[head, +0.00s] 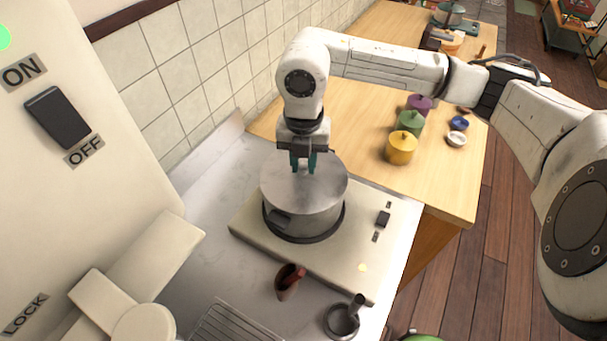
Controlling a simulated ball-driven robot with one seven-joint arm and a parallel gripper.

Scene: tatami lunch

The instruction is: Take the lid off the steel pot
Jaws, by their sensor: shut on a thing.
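The steel pot (296,217) stands on a beige cooker plate (250,231) on the metal counter. Its flat grey lid (325,183) covers the top and looks level. My gripper (303,166) points down from above at the middle of the lid. Its teal fingers are shut on the lid's handle, which they hide. I cannot see any gap between the lid and the pot's rim.
A small brown cup (288,282) and a dark round holder (342,320) stand in front of the plate, beside a wire rack (232,324). Yellow (401,149), green (411,122) and purple (419,104) lidded pots stand on the wooden counter (355,140). A switch panel is at left.

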